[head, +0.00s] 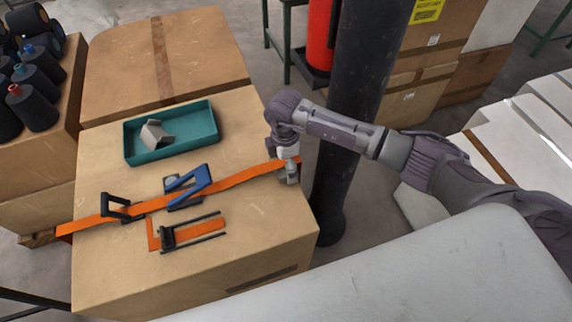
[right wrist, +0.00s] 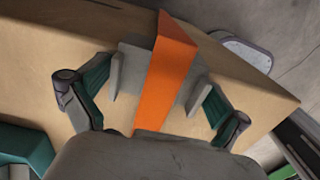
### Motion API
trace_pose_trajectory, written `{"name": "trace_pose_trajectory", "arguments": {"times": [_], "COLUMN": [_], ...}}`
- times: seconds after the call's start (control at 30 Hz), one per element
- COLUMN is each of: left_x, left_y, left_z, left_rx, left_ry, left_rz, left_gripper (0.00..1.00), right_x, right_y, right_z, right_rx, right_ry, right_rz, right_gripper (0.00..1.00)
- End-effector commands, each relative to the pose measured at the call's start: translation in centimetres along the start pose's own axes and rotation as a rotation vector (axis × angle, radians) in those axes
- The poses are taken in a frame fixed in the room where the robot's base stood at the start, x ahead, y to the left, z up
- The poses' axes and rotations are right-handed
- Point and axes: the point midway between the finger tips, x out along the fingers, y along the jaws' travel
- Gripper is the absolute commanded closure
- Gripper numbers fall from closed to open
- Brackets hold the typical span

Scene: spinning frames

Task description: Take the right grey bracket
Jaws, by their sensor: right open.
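The right grey bracket (right wrist: 131,68) shows in the right wrist view as grey flat parts on both sides of an orange strip (right wrist: 168,70), which crosses its middle. My right gripper (right wrist: 157,88) is open, with one finger on each side of the strip and bracket. I cannot tell whether the fingers touch the bracket. In the head view my right gripper (head: 287,168) is over the right end of the orange strip (head: 235,181) and hides most of the bracket there. My left gripper is not in view.
A teal tray (head: 205,128) holding a grey piece (head: 156,133) stands at the back of the cardboard box top (head: 120,268). A blue frame (head: 190,182) and black frame (head: 116,208) sit along the strip. A dark column (head: 352,110) stands close right of the box.

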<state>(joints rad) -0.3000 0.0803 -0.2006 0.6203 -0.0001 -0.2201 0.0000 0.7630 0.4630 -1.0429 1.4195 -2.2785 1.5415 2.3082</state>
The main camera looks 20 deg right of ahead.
Motion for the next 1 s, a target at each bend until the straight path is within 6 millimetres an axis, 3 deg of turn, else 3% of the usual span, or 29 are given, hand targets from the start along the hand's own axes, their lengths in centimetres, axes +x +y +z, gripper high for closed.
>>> {"name": "trace_pose_trajectory", "arguments": {"times": [0.13, 0.37, 0.73, 1.0], "left_x": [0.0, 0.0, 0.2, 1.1], "left_y": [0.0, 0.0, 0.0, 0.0], "left_z": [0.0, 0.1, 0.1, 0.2], "left_rx": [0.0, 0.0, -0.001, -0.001], "left_ry": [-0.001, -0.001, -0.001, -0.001], "left_rz": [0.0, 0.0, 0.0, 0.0], "left_gripper": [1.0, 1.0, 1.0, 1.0], "right_x": [0.0, 0.0, -0.6, -4.0], "right_y": [0.0, 0.0, 0.0, 0.1], "right_z": [0.0, 0.0, 0.0, 0.0], "right_rx": [0.0, 0.0, -0.001, -0.002], "right_ry": [0.0, 0.0, 0.0, 0.001], "right_rz": [0.0, 0.0, 0.002, 0.005], "right_gripper": [0.03, 0.42, 0.43, 0.43]}}
